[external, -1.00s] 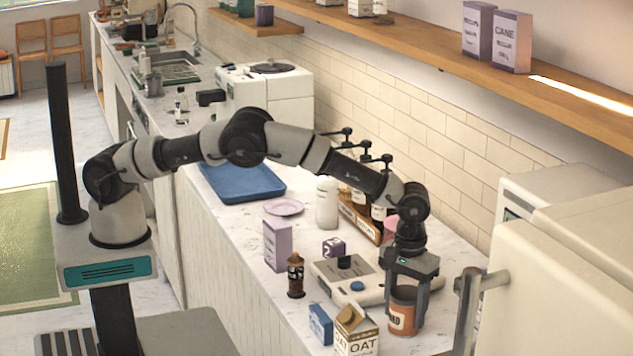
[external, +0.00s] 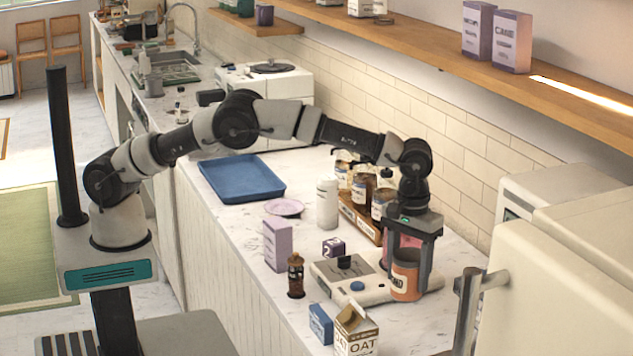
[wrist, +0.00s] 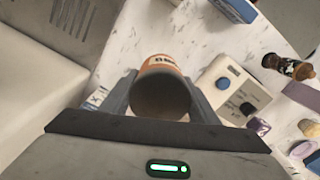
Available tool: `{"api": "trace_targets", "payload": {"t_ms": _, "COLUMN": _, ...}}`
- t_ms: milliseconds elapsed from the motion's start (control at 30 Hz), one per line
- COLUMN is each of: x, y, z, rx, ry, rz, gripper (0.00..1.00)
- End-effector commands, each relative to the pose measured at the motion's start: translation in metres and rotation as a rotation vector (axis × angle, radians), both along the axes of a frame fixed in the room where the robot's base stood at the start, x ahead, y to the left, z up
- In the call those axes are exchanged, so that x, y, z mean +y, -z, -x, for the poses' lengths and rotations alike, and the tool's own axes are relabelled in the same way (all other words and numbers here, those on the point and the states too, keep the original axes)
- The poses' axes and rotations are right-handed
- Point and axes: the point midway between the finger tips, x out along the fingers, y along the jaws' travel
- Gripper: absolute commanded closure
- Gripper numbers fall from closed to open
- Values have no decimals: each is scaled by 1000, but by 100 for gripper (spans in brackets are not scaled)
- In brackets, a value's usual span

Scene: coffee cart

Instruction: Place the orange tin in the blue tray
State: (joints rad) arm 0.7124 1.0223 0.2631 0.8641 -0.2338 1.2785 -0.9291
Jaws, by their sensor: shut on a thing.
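The orange tin (external: 404,278) has a pale label and is upright between the fingers of my gripper (external: 408,270), which is shut on it. In the external view the tin is at the right, by the right side of the white scale, and looks raised off the counter. In the wrist view the tin (wrist: 160,88) sits between the two fingers (wrist: 158,98), its dark round end facing the camera. The blue tray (external: 241,181) lies flat on the counter, well to the left and farther back, and looks empty.
A white scale (external: 335,272) with a blue button lies beside the tin. A pepper mill (external: 295,276), purple box (external: 277,243), oat carton (external: 355,330), white canister (external: 327,203), pink plate (external: 284,207) and a bottle rack (external: 360,222) stand around. The fridge (external: 560,270) is close at right.

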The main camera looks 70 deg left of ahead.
Motion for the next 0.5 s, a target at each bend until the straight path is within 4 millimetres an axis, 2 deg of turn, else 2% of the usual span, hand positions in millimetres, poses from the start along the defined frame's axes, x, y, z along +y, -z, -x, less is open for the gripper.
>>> {"api": "trace_targets", "payload": {"t_ms": 167, "x": 1, "y": -8, "z": -1, "rx": -1, "ry": 0, "rz": 0, "gripper": 75}}
{"api": "trace_targets", "payload": {"t_ms": 267, "x": 14, "y": -11, "z": -4, "rx": -3, "ry": 3, "rz": -1, "gripper": 75}}
{"api": "trace_targets", "payload": {"t_ms": 367, "x": 43, "y": -17, "z": -11, "rx": -5, "ry": 13, "rz": -3, "gripper": 75}}
{"api": "trace_targets", "payload": {"t_ms": 500, "x": 105, "y": -26, "z": -15, "rx": -7, "ry": 43, "rz": -8, "gripper": 75}}
